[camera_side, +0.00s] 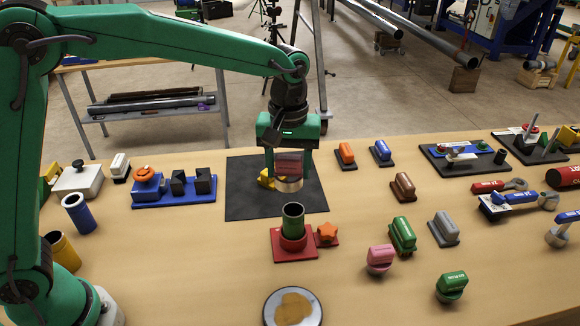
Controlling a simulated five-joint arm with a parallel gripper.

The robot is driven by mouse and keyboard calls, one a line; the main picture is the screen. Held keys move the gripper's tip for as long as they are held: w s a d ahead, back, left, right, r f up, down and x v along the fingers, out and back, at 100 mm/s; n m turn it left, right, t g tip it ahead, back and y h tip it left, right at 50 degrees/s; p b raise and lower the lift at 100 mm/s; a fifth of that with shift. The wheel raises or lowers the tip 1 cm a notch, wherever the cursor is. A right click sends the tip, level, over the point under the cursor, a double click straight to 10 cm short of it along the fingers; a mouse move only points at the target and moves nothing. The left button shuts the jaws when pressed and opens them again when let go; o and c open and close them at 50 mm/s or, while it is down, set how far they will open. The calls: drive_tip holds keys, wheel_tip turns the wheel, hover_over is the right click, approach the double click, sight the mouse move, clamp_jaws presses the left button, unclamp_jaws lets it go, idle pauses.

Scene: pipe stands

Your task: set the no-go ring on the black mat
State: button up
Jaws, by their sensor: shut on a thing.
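My gripper (290,168) hangs over the black mat (244,202) with its green fingers pointing down. It is shut on a dark red block with a pale round metal base, which I take to be the no-go ring (289,185). The fingers partly hide the block. Its base appears over the right half of the mat; I cannot tell whether it touches the mat. A yellow piece (265,179) shows on the mat just left of the held ring, partly hidden behind it.
A red stand with a green pipe (293,222) and an orange star knob (326,233) are just in front of the mat. A blue fixture (174,188) stands left. Several coloured handled blocks, such as the orange one (346,155), stand right.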

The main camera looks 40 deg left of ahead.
drive_tip(key=a+f+n, duration=0.2)
drive_tip(key=a+f, duration=0.4)
drive_tip(key=a, duration=0.1)
hover_over(253, 197)
wheel_tip(253, 197, down, 7)
drive_tip(key=shift+f, duration=2.1)
drive_tip(key=shift+f, duration=0.2)
drive_tip(key=o, duration=1)
drive_tip(key=shift+o, duration=0.2)
drive_tip(key=shift+r, duration=0.15)
wheel_tip(253, 197, up, 12)
